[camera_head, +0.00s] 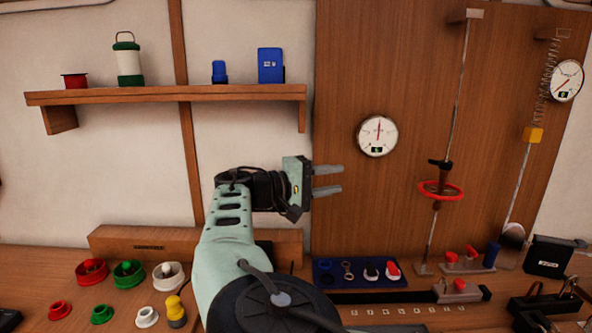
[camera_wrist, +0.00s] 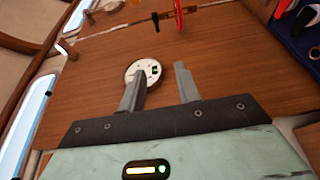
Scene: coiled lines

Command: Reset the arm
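My gripper (camera_head: 328,181) is raised above the bench in front of the wooden wall panel (camera_head: 345,80), its two fingers pointing right. The fingers are apart with nothing between them. In the wrist view my gripper (camera_wrist: 160,88) also shows open and empty, with the panel (camera_wrist: 95,100) beyond it. A round white gauge (camera_head: 377,135) hangs on the panel to the upper right of the fingers, apart from them. In the wrist view the gauge (camera_wrist: 143,72) is partly hidden behind the left finger.
A shelf (camera_head: 170,95) with a lantern (camera_head: 127,62) is at the upper left. A rod with a red ring (camera_head: 441,190) and a spring with a yellow block (camera_head: 532,134) stand at right. A blue tray (camera_head: 325,278) and several coloured knobs (camera_head: 92,271) lie on the bench.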

